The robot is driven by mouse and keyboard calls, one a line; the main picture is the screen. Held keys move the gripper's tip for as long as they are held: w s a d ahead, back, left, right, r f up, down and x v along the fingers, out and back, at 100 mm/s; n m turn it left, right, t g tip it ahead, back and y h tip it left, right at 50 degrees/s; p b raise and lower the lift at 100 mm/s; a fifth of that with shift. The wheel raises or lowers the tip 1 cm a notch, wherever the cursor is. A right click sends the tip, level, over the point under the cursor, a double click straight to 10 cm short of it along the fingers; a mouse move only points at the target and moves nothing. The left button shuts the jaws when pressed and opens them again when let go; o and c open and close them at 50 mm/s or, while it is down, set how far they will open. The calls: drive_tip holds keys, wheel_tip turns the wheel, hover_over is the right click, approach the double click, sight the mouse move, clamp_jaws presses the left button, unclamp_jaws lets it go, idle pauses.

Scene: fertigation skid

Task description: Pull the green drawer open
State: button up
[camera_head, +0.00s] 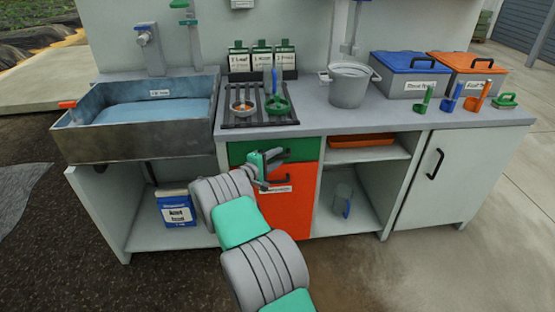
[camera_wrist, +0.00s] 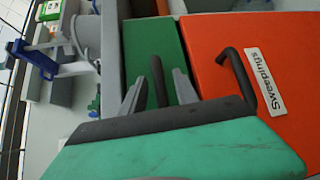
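The green drawer (camera_head: 303,148) sits under the counter and looks flush with the cabinet front. Its dark handle is partly hidden by my gripper (camera_head: 262,163) in the head view. In the wrist view the green drawer front (camera_wrist: 150,42) stands ahead of my gripper (camera_wrist: 160,88). The dark handle (camera_wrist: 158,80) shows between my two grey fingers, which are apart, with a gap visible on each side. I cannot tell how deep the handle lies between the fingers.
Directly below the drawer is an orange door (camera_head: 297,212) with a dark handle and a label reading "Sweepings" (camera_wrist: 264,79). A sink (camera_head: 85,145) is left, an open shelf (camera_head: 345,222) right. On the counter stand a pot (camera_head: 348,88) and a rack with cups (camera_head: 240,122).

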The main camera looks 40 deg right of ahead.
drive_tip(key=shift+w+d, duration=0.1)
drive_tip(key=shift+d, duration=0.25)
drive_tip(key=shift+c, duration=0.3)
clamp_jaws()
idle(1.0)
